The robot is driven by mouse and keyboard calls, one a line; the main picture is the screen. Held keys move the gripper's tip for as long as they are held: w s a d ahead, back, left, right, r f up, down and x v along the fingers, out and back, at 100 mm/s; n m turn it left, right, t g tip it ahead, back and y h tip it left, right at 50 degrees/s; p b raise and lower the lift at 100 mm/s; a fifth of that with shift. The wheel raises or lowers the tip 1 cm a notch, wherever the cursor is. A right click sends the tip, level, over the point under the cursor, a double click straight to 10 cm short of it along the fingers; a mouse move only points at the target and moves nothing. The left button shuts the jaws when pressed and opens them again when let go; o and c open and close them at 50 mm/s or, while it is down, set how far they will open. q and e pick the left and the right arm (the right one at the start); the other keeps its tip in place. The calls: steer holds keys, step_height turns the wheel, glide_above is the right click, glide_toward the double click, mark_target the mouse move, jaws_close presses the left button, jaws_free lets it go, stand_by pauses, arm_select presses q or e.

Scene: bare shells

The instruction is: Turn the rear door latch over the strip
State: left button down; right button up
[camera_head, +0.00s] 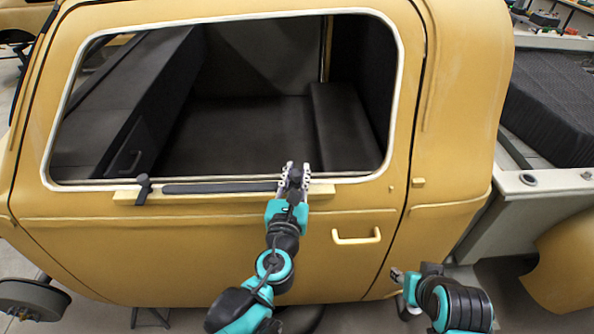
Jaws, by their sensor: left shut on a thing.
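The yellow door (180,245) of the car shell fills the middle of the view. Below its window runs a dark strip (220,188) on a pale yellow backing bar (335,191). A dark latch (144,188) stands upright at the strip's left end. My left gripper (295,175) is at the strip's right end, shut on a second dark latch (295,177), mostly hidden between the fingers. My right gripper (398,274) is low at the right, in front of the door's lower rear edge and apart from the latches. Its fingers are too small to judge.
A cream door handle (357,237) sticks out to the right of my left arm. The window opening (250,120) shows a dark seat inside. A grey truck bed (535,190) with a black ribbed load (555,100) stands at the right. A yellow fender (565,260) is at the lower right.

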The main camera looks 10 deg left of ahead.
arm_select(q)
steer(key=m+h, duration=0.1)
steer(key=h, duration=0.1)
steer(key=m+h, duration=0.2)
steer(key=h, duration=0.1)
steer(key=shift+w+a+m+g+h, duration=0.15)
steer(key=shift+a+m+g+h, duration=0.15)
steer(key=shift+d+m+g+h+b, duration=0.2)
steer(key=shift+m+g+h+b, duration=0.8)
steer(key=shift+m+h, duration=1.15)
steer(key=shift+n+g+h, duration=0.25)
steer(key=shift+g+h, duration=0.15)
steer(key=shift+h, duration=0.25)
steer(key=c, duration=1.5)
jaws_free()
steer(key=shift+o, duration=1)
steer(key=shift+d, duration=0.15)
steer(key=v, duration=1.2)
